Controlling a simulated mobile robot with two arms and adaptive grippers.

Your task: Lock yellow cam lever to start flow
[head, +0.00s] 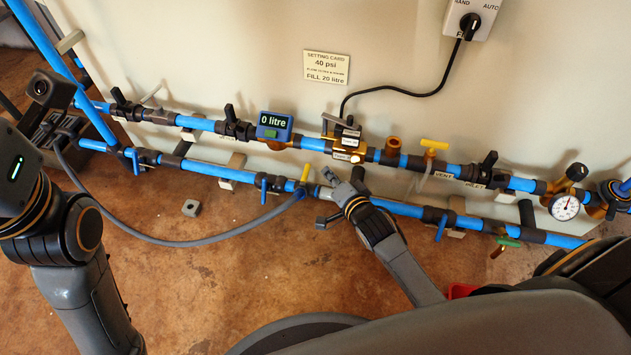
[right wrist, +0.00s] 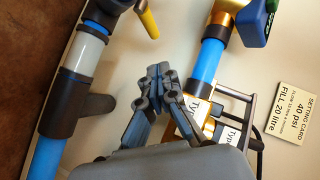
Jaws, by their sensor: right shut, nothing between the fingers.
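The yellow cam lever (head: 305,173) sits on the lower blue pipe, where the grey hose joins it, and sticks up.
A blue meter (head: 274,127) reads 0 litre. The setting card (head: 326,67) says 40 psi, FILL 20 litre. Another yellow handle (head: 434,144) is on the upper pipe. A pressure gauge (head: 565,207) is at right. The grey hose (head: 180,243) loops across in front at left.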

